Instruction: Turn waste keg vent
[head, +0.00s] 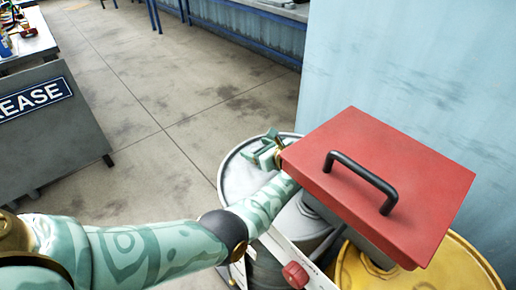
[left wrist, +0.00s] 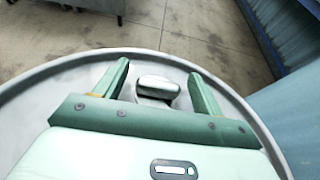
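The waste keg (head: 231,178) is a pale grey round drum, partly hidden by my left arm and a red box. Its rim also shows in the left wrist view (left wrist: 32,86). A rounded silvery vent knob (left wrist: 157,86) stands on the keg's lid. My left gripper (head: 268,148) is over the keg's top. In the left wrist view the left gripper (left wrist: 160,80) is open, with one finger on each side of the knob and a visible gap on both sides. The knob cannot be made out in the head view. My right gripper is out of view.
A red box (head: 420,165) with a black handle stands close right of my left gripper. A yellow drum (head: 455,265) and a red knob (head: 295,275) are below it. A pale blue wall (head: 420,60) is at right. A grey sign board (head: 50,140) stands left; the floor between is clear.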

